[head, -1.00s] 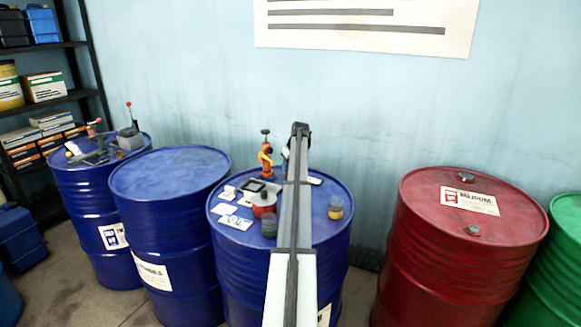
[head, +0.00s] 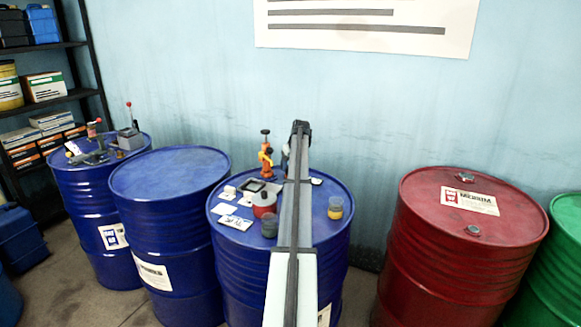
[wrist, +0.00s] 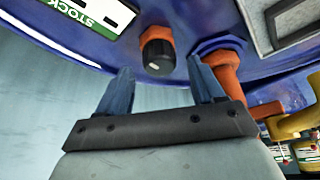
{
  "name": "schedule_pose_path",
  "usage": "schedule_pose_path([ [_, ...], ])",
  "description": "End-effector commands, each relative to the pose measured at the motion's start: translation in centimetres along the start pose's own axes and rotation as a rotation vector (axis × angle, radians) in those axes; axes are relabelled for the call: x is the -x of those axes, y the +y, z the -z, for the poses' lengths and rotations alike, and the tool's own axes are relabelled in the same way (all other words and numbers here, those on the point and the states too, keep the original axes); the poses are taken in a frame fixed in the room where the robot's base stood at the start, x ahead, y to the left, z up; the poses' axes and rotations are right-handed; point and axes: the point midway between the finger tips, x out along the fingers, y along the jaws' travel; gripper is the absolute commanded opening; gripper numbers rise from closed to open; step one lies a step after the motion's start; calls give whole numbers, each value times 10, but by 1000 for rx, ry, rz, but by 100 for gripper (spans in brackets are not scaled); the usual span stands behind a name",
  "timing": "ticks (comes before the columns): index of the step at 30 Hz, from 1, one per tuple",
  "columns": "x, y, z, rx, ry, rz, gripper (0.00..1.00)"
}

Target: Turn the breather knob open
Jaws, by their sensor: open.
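The breather knob (wrist: 157,50) is a black ribbed knob with a white mark, on an orange base on the blue drum. It shows in the wrist view, upper middle. My gripper (wrist: 160,65) is open, its two blue-grey fingers apart, one to the left and one to the right of the knob's lower part. I cannot tell whether either finger touches it. In the head view my arm hides the gripper and the knob. The blue drum top (head: 315,215) stands under my arm.
An orange fitting (wrist: 228,75) stands close to the right finger. A yellow pipe (wrist: 290,125) lies lower right. On the drum top are a red pot (head: 264,204), a jar of yellow liquid (head: 335,208) and papers. A red drum (head: 420,235) stands to the right.

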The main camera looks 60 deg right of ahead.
Motion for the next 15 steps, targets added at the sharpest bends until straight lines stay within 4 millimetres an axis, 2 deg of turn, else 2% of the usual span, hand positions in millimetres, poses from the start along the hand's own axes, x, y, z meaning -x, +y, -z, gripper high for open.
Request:
schedule_pose_path([
  [15, 95, 0, 0, 0, 2, -1, 67],
])
